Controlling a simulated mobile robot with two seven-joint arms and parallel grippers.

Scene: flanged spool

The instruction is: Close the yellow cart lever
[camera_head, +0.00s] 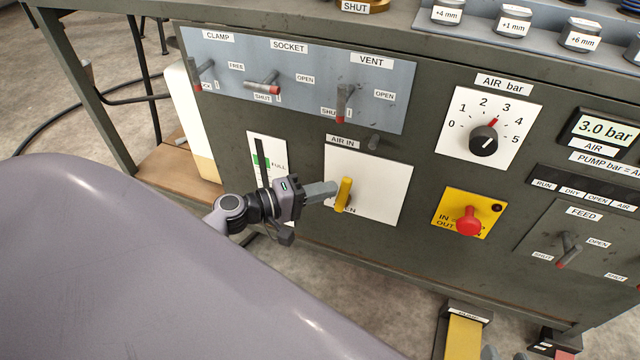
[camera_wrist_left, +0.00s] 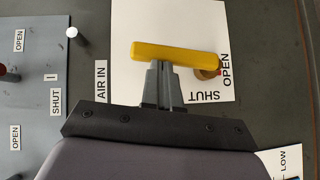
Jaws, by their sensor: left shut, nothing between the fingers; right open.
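The yellow lever (camera_head: 343,194) is on the white AIR IN plate (camera_head: 385,190) on the front of the dark cabinet. In the head view it points roughly up and down, with its lower end by the partly hidden OPEN label. In the left wrist view the lever (camera_wrist_left: 175,52) lies across the picture, one end by a round pivot near the OPEN and SHUT labels. My left gripper (camera_head: 332,189) is shut and empty, its fingertips right beside the lever. In the left wrist view the fingertips (camera_wrist_left: 160,66) meet the lever's edge; I cannot tell whether they touch. My right gripper is not in view.
Above is a grey-blue panel (camera_head: 300,95) with CLAMP, SOCKET and VENT levers. A small peg (camera_head: 373,142) sticks out by the AIR IN label. To the right are a pressure dial (camera_head: 484,140) and a red button (camera_head: 467,221). A level gauge plate (camera_head: 262,150) is at left.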

